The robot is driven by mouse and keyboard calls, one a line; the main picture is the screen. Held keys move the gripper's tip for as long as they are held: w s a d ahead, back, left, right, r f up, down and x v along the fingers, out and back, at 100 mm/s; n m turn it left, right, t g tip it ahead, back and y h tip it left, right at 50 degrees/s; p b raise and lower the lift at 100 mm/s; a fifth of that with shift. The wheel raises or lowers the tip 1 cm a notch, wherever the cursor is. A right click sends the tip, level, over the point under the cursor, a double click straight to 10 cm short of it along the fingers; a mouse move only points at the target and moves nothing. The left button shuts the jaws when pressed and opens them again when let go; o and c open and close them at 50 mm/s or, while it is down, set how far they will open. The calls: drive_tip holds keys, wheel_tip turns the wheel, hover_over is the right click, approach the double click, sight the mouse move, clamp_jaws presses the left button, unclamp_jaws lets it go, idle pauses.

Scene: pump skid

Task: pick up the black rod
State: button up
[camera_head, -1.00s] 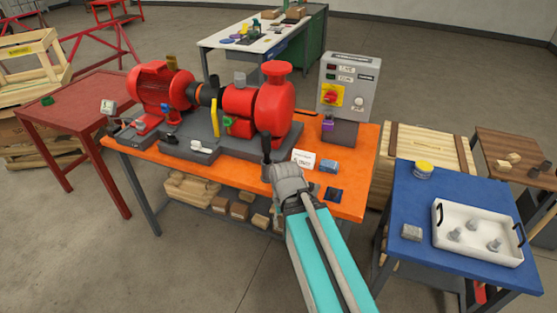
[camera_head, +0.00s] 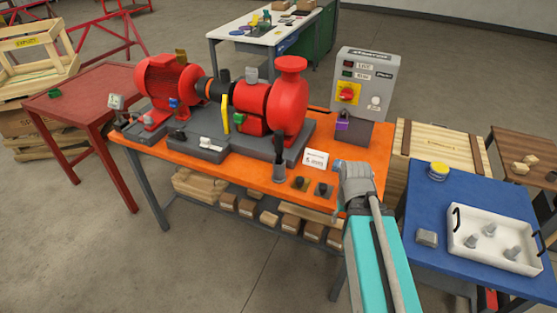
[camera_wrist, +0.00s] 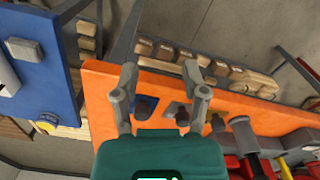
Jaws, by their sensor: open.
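The black rod (camera_head: 279,149) stands upright in a short grey cylindrical holder (camera_head: 279,173) near the front edge of the orange bench. My gripper (camera_wrist: 161,72) is open and empty in the wrist view, its two fingers apart over the bench's front edge. In the head view my gripper (camera_head: 356,178) is near the bench's right end, clearly to the right of the rod; its fingertips are hard to make out there. In the wrist view the grey holder (camera_wrist: 241,128) lies to the right of the fingers, outside them.
Small dark blocks (camera_head: 301,183) (camera_head: 324,190) and a white sign (camera_head: 315,160) sit between rod and gripper. The red pump (camera_head: 288,100) stands behind the rod, and the grey control box (camera_head: 362,85) behind the gripper. A blue table (camera_head: 450,190) with a white tray is at right.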

drive_tip(key=shift+d, duration=0.2)
drive_tip(key=o, duration=0.4)
drive_tip(key=shift+c, duration=0.2)
drive_tip(key=shift+o, duration=0.4)
drive_tip(key=shift+w+a+f+n+h+b, duration=0.1)
drive_tip(key=shift+w+f+n+h+b, duration=0.2)
drive_tip(key=shift+w+n, duration=0.15)
drive_tip(key=w+a+n+t+h+b, duration=0.4)
drive_tip(key=w+a+n+h+b, duration=0.2)
drive_tip(key=w+a+n+h, duration=0.55)
drive_tip(key=w+a+r+n+t+b, duration=0.2)
drive_tip(key=a+r+n+t, duration=0.2)
drive_tip(key=a+n, duration=0.3)
drive_tip(key=w+a+r+n+t+h+b, duration=0.1)
drive_tip(key=w+a+r+n+t+b, duration=0.1)
drive_tip(key=a+n, duration=0.5)
drive_tip(key=a+r+t, duration=0.1)
drive_tip(key=a+t, duration=0.1)
drive_tip(key=a, duration=0.3)
drive_tip(key=shift+w+r+b, duration=0.2)
drive_tip(key=shift+r+b, duration=0.2)
